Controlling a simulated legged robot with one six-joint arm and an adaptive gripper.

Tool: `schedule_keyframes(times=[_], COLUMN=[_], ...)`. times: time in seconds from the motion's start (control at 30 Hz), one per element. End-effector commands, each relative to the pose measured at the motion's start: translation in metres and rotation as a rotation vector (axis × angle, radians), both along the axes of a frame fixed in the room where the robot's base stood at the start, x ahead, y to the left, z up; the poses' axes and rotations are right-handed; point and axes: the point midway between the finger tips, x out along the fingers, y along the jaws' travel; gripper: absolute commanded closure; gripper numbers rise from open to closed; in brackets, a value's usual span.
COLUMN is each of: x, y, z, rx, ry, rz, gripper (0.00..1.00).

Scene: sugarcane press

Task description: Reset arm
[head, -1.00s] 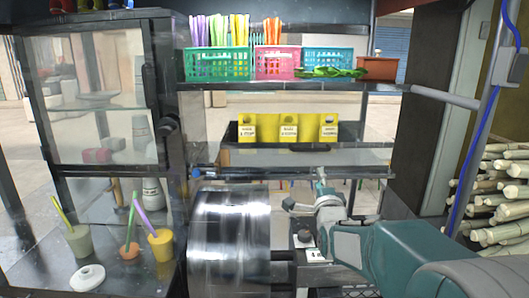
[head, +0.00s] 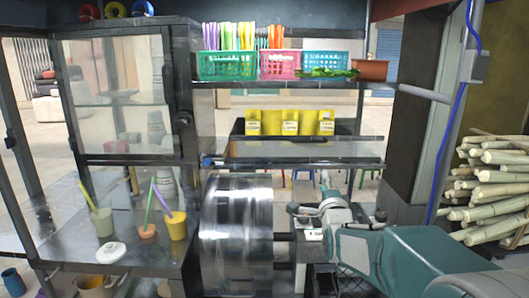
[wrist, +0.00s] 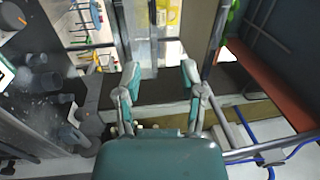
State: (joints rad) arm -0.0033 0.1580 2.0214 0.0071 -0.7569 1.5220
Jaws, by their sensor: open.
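My gripper (wrist: 159,73) shows in the wrist view with its two fingers spread apart and nothing between them. In the head view my gripper (head: 312,211) is at the end of my teal arm, right of the shiny metal roller (head: 236,232) of the press. The arm reaches in from the lower right, bent low in front of the press. The fingertips are small in the head view, and I cannot tell there whether they touch anything.
A glass cabinet (head: 122,90) stands left, with cups and straws (head: 177,226) on the counter. Colored baskets (head: 228,66) sit on the upper shelf, yellow boxes (head: 290,123) below. Sugarcane stalks (head: 497,185) are piled right, beside a post with a blue cable (head: 447,130).

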Motion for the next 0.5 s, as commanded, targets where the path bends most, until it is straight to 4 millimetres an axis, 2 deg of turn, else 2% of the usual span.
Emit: schedule_keyframes(times=[0.27, 0.5], x=[-0.022, -0.058], y=[0.000, 0.000], z=[-0.002, -0.008], rx=[-0.139, -0.336], ry=[0.114, 0.267], rz=[-0.012, -0.003], gripper=[0.49, 0.49])
